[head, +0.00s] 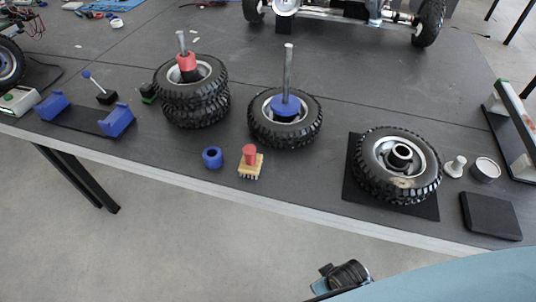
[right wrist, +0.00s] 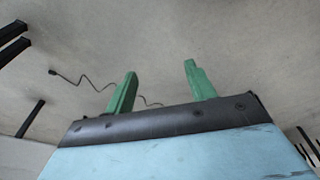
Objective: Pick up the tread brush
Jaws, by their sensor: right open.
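The tread brush (head: 251,165) stands near the front edge of the table (head: 200,178) in the head view, just left of the middle. It has a red knob handle on a tan wooden block, with dark bristles pointing down. My right gripper (right wrist: 160,68) is open in the right wrist view, with two green fingers spread and nothing between them. The right wrist view shows pale floor beyond the fingers and no brush. My left gripper is not in view.
A blue ring (head: 212,158) sits just left of the brush. Behind stand a wheel on a post with a blue collar (head: 285,132) and stacked wheels with a red collar (head: 195,108). Another wheel (head: 399,165) lies on a black mat to the right.

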